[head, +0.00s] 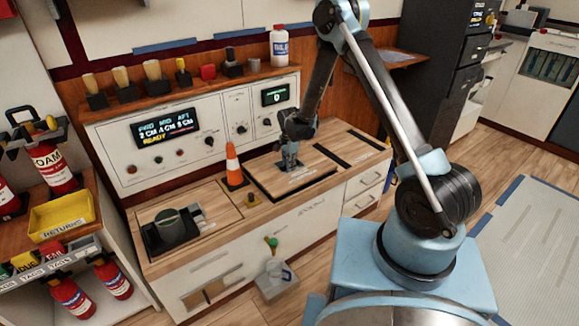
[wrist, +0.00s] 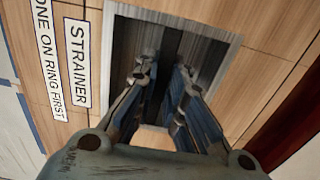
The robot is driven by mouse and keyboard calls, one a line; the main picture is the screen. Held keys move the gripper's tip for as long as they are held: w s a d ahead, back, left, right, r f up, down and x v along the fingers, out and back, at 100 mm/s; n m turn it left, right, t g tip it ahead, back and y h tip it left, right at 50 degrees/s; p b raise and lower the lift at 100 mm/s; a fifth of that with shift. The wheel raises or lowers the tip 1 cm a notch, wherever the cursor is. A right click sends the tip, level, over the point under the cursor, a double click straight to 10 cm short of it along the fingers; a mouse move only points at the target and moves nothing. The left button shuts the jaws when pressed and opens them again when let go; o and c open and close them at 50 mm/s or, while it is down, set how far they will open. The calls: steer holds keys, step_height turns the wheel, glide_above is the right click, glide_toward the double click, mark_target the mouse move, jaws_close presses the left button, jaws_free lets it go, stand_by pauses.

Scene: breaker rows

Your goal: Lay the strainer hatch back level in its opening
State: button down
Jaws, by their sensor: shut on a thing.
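The strainer hatch (head: 272,186) is a wooden panel in the bench top, with a dark line along its left and front edges. In the wrist view the hatch (wrist: 262,85) shows a STRAINER label beside a grey-rimmed recess with a dark inside. My gripper (head: 290,165) points down onto the hatch. In the wrist view my gripper (wrist: 160,72) has both fingers in the recess, shut on the hatch's grip, which the fingers mostly hide. The hatch looks slightly proud of the bench top; I cannot tell its exact tilt. Its opening is hidden beneath it.
An orange-and-white cone (head: 234,166) stands close to the hatch's left. A dark round-handled fitting (head: 171,226) sits at the bench's left. The control panel (head: 185,140) rises behind. Dark slots (head: 345,150) lie to the right.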

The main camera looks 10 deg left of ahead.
steer(key=shift+f, duration=1.55)
steer(key=c, duration=1.6)
jaws_free()
steer(key=shift+f, duration=0.1)
step_height(320, 180, up, 12)
steer(key=shift+w+d, duration=0.1)
